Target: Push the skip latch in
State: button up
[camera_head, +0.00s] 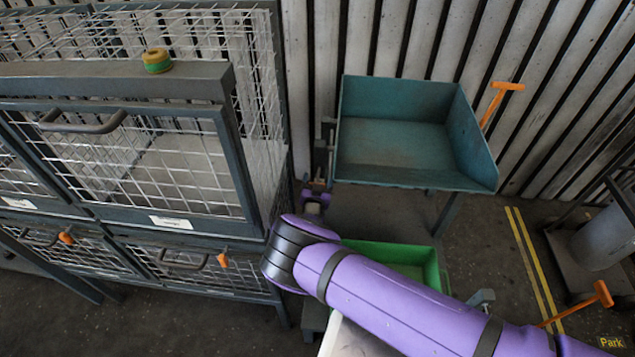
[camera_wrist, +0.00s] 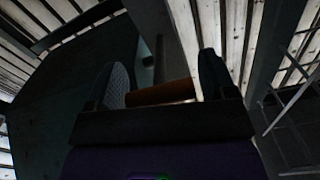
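The teal skip (camera_head: 400,145) is an open-fronted tray on legs against the slatted wall in the head view. Dark latch hardware (camera_head: 322,155) shows along its left side, small and unclear. My gripper (camera_head: 316,188) is just below that hardware, between the skip and the cage, partly behind my purple arm. In the wrist view my gripper (camera_wrist: 163,85) has its two dark fingers wide apart. An orange-brown cylindrical piece (camera_wrist: 160,92), possibly the latch's handle, lies crosswise between them. I cannot tell whether the fingers touch it. The view is dark.
A wire-mesh cage (camera_head: 165,180) stands close on the left, with a green-yellow knob (camera_head: 157,60) on top. A green bin (camera_head: 400,258) is below the skip. An orange handle (camera_head: 500,98) rises behind the skip's right side. Floor at right has yellow lines (camera_head: 530,260).

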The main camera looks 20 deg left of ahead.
aim_at(320, 168)
jog(key=shift+c, duration=0.7)
jog(key=shift+x, duration=1.3)
jog(key=shift+w, duration=0.35)
jog(key=shift+r, duration=0.1)
jog(key=o, duration=1.2)
jog(key=shift+w, duration=0.1)
jog(key=v, duration=1)
jog(key=shift+s, duration=0.4)
